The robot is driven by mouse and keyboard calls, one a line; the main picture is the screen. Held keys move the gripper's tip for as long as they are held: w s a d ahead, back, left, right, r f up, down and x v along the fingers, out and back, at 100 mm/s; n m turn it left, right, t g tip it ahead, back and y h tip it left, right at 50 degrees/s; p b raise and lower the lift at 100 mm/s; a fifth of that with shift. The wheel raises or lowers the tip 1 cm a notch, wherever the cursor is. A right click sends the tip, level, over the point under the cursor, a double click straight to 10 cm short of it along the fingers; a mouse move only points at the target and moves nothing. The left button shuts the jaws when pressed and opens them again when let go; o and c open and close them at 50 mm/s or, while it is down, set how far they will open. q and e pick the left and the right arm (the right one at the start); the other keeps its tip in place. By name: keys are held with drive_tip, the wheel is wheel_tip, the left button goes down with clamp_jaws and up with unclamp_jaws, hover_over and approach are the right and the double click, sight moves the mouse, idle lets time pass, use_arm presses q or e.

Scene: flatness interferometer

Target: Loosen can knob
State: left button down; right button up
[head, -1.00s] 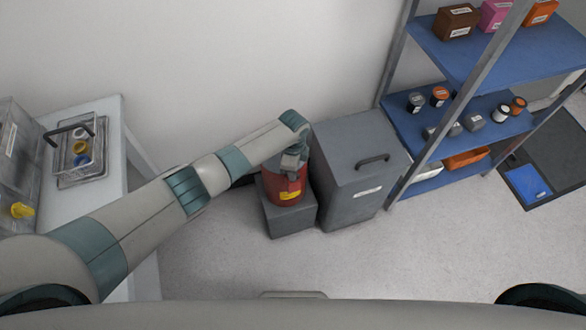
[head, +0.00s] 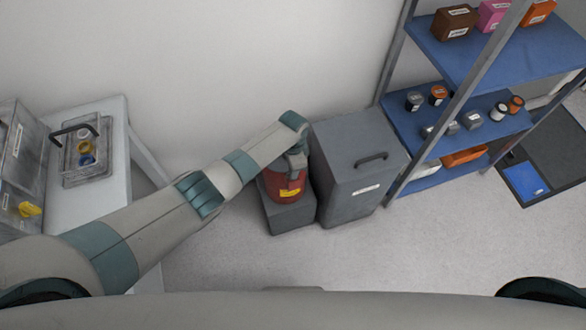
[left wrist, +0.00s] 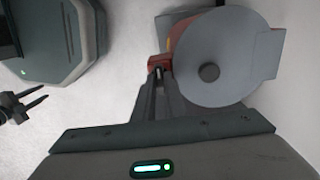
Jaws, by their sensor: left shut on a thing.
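A red can (head: 283,186) with a yellow label stands on a low grey block (head: 290,219), left of a grey bin. My left gripper (head: 297,158) is at the can's top, and the wrist hides part of it. In the left wrist view, a round grey lid (left wrist: 230,45) with a dark round centre knob (left wrist: 208,72) covers most of the can. There my left gripper (left wrist: 156,72) is shut on a small red piece (left wrist: 159,60) beside the lid's left edge. I cannot tell whether this piece is the can knob. The head view does not show my right gripper.
The grey bin (head: 352,195) with a black handle stands close to the can's right. A blue shelf rack (head: 480,62) with boxes and jars is further right. A white bench (head: 105,195) with a clear case is at the left. The floor in front is clear.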

use_arm(q)
drive_tip(key=c, duration=1.8)
unclamp_jaws()
drive_tip(key=shift+r, duration=0.1)
drive_tip(key=shift+r, duration=0.7)
wheel_tip(320, 180, up, 16)
drive_tip(key=b, duration=0.1)
drive_tip(key=shift+f, duration=0.1)
